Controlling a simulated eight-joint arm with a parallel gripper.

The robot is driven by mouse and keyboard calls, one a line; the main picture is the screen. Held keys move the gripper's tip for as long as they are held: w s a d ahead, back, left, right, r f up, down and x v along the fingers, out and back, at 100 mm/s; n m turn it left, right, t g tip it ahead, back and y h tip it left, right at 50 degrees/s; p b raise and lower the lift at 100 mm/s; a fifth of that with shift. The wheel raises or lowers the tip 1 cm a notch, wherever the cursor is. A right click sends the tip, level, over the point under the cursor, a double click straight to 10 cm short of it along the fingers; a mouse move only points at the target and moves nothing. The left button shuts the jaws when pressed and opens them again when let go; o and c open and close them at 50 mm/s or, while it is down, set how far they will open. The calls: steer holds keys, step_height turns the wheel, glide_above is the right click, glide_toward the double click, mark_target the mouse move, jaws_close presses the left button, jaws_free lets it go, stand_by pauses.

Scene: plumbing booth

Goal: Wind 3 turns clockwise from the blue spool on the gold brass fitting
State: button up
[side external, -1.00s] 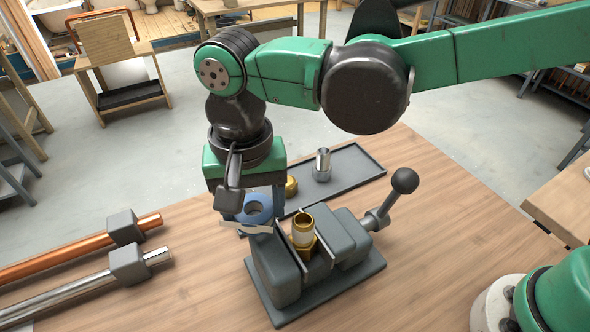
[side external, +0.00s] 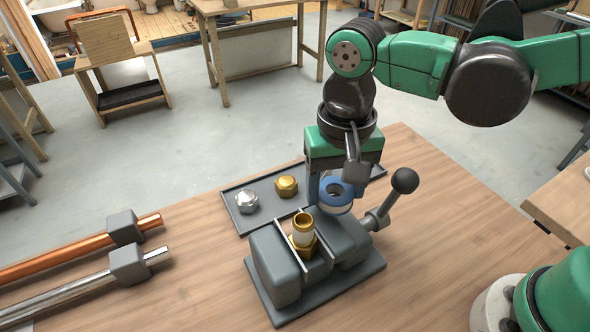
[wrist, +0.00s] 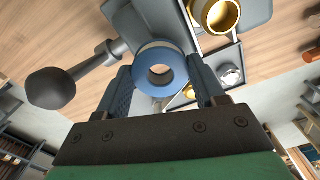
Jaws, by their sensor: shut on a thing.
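The gold brass fitting (side external: 303,225) stands upright in the grey vise (side external: 275,262), with a pale band around its middle that looks like tape. Its open top also shows in the wrist view (wrist: 213,12). My gripper (side external: 338,190) is shut on the blue spool (side external: 343,190), which has white tape at its edge. The spool is behind and to the right of the fitting, apart from it. In the wrist view the spool (wrist: 145,84) sits between both fingers (wrist: 160,85). I cannot make out a tape strand between spool and fitting.
The vise handle with its black knob (side external: 404,181) rises close to the right of the spool. A dark tray (side external: 236,219) behind the vise holds a silver nut (side external: 246,202) and a gold one (side external: 286,186). Copper (side external: 72,251) and steel pipes (side external: 75,296) lie at left.

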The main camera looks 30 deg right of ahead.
steer(key=s, duration=0.4)
steer(key=shift+s, duration=0.15)
steer(key=a, duration=1.1)
steer(key=shift+a, duration=0.1)
steer(key=w, duration=0.5)
steer(key=d, duration=1.1)
steer(key=shift+s+d, duration=0.15)
steer(key=shift+s, duration=0.25)
steer(key=s, duration=0.5)
steer(key=shift+a, duration=0.3)
steer(key=a, duration=1)
steer(key=shift+w+a, duration=0.3)
steer(key=shift+w, duration=0.05)
steer(key=w, duration=0.5)
steer(key=d, duration=0.6)
steer(key=w+d, duration=0.1)
steer(key=d, duration=0.3)
steer(key=s, duration=0.1)
steer(key=s+d, duration=0.1)
steer(key=s, duration=0.1)
steer(key=shift+s+d, duration=0.25)
steer(key=shift+s, duration=0.05)
step_height(320, 180, up, 7)
steer(key=s, duration=0.1)
